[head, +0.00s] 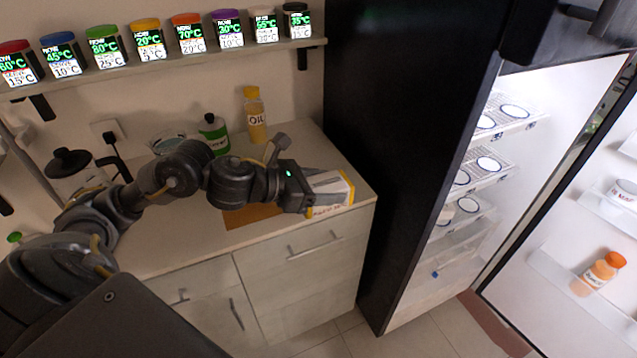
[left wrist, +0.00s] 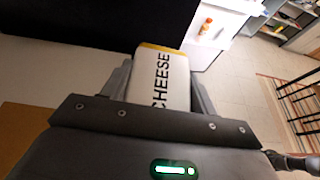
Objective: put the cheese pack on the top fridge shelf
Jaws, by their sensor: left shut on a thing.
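The cheese pack (head: 345,188) is white with yellow edges and is above the right end of the counter. My left gripper (head: 325,191) is shut on it. In the left wrist view the cheese pack (left wrist: 162,80) sits between the two fingers (left wrist: 160,88), with the lettering CHEESE showing. The fridge (head: 408,130) stands open to the right of the counter. Its top shelf (head: 508,122) holds white round items with dark rims. The gripper and pack are to the left of the fridge's black side wall. My right gripper is not in view.
The open fridge door (head: 560,262) is at the right and holds an orange-capped bottle (head: 604,270). Lower fridge shelves (head: 485,172) also hold round items. An oil bottle (head: 254,115) and a green bottle (head: 213,134) stand at the counter's back. Spice dispensers (head: 187,34) line a wall shelf.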

